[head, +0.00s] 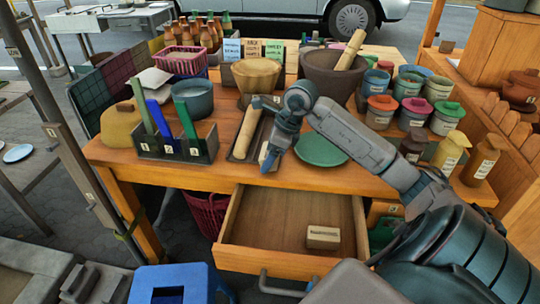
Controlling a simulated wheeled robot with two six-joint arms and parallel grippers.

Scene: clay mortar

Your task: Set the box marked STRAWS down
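A small tan box (323,237) with a pale label lies inside the open wooden drawer (228,226), towards its front right. The label's print is too small to read, so I cannot tell whether it says STRAWS. My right gripper (268,158) is above the front part of the table, beside a dark narrow tray with a wooden rolling pin (246,131). A small pale piece shows next to its fingers; I cannot tell whether it is held. The fingers' opening is not clear. My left gripper is not in view.
A dark organizer (176,151) with blue and green upright items stands left of my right gripper. A green plate (321,150) lies to its right, with a large mortar (331,75) behind. Several lidded jars (411,112) crowd the right side. Most of the drawer floor is clear.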

